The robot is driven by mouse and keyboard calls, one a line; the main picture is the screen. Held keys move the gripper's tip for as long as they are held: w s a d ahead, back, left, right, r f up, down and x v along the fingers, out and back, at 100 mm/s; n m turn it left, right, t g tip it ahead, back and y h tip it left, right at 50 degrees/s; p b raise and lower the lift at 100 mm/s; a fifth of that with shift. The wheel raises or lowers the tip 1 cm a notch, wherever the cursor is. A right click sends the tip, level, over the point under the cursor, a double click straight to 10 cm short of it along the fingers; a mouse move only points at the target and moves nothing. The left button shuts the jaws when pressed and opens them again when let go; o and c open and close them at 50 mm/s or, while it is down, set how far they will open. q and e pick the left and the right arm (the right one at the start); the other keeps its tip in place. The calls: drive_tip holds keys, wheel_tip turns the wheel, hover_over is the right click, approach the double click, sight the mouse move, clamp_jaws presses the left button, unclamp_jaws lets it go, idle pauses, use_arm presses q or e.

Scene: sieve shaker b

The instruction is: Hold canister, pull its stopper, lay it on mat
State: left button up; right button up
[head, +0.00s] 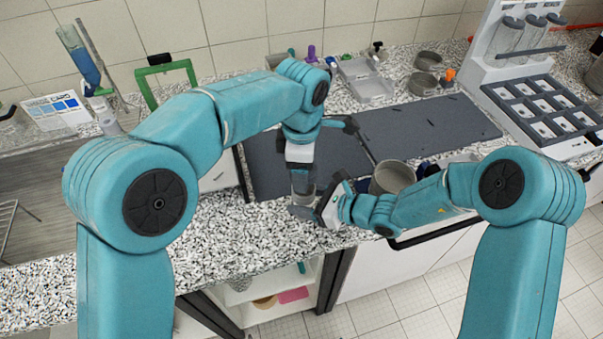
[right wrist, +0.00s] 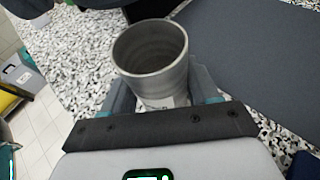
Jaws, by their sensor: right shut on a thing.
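My right gripper (head: 318,205) is low over the counter's front edge, near the dark mat (head: 265,160). In the right wrist view its two fingers are shut around a grey metal canister (right wrist: 165,85). The canister's round mouth faces the camera, is open, and shows a bare inside; no stopper sits in it. My left gripper (head: 300,186) points down close beside the right one in the head view. Its fingertips are too small and overlapped to show whether they hold anything. I cannot make out the stopper.
A second dark mat (head: 428,127) lies to the right. A round metal sieve (head: 392,177) stands just behind my right forearm. A grey tray (head: 366,82), small bottles and a white rack with tubes (head: 515,40) stand farther back. Speckled counter (head: 235,230) at front left is clear.

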drive_tip(key=o, duration=1.6)
